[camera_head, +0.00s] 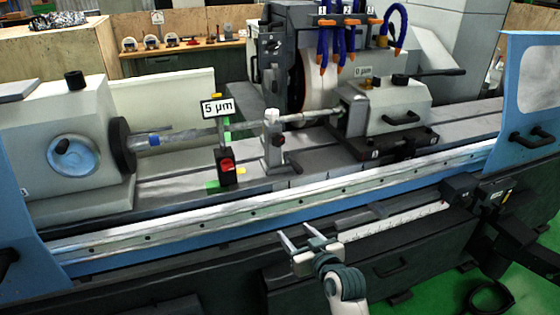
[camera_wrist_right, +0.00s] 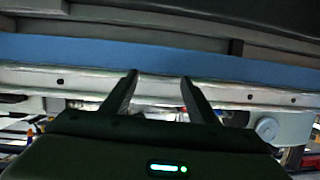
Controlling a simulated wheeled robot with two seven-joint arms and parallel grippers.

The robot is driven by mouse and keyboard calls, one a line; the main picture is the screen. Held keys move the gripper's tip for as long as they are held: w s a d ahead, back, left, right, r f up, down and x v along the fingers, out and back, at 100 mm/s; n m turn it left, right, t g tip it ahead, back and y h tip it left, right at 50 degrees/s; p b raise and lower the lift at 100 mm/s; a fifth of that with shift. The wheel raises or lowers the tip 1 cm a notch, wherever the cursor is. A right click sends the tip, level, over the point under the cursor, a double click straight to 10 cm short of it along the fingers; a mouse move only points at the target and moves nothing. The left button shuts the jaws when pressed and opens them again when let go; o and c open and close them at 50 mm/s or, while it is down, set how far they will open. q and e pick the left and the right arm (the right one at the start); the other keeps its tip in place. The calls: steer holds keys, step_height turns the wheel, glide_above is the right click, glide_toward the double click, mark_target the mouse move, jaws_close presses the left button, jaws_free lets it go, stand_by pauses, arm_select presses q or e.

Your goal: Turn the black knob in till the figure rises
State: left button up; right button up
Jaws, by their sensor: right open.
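A grey steady rest (camera_head: 271,150) stands around the long shaft in the middle of the grinder, with a small dark knob (camera_head: 278,140) on its front side. A sign reading "5 µm" (camera_head: 217,107) stands left of it, above a black gauge base with a red dial (camera_head: 227,166). My right gripper (camera_head: 297,232) is open and empty, in front of the bed and well below the knob. Its two fingers show in the right wrist view (camera_wrist_right: 160,78), facing the blue and grey bed front. My left gripper is out of view.
The headstock (camera_head: 72,140) with a blue dial stands at left. Blue and orange coolant hoses (camera_head: 340,45) hang over the grinding wheel at the back. A blue guard (camera_head: 527,90) stands at right. The pale bed rail (camera_head: 220,215) lies between my right gripper and the steady rest.

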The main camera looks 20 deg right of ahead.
mark_target(279, 142)
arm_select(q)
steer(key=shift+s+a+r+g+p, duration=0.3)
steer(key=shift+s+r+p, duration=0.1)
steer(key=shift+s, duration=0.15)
arm_select(e)
steer(key=w+d+r+t, duration=0.1)
steer(key=w+r, duration=0.2)
steer(key=r, duration=0.4)
steer(key=w+d+r+m+t+h, duration=0.1)
steer(key=w+d+r+t, duration=0.1)
steer(key=r, duration=0.6)
steer(key=shift+w+d+r+t, duration=0.2)
steer(key=shift+w+t, duration=0.1)
steer(key=shift+w, duration=0.15)
steer(key=shift+w+a, duration=0.1)
steer(key=shift+w, duration=0.1)
steer(key=w+p, duration=0.1)
steer(key=w, duration=0.4)
steer(key=w+p, duration=0.2)
steer(key=w, duration=0.3)
steer(key=w+p, duration=0.1)
steer(key=w, duration=0.4)
steer(key=shift+w+a, duration=0.2)
steer(key=shift+a, duration=0.05)
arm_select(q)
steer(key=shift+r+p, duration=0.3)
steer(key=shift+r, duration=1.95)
arm_select(e)
steer(key=shift+w, duration=0.85)
steer(key=c, duration=1)
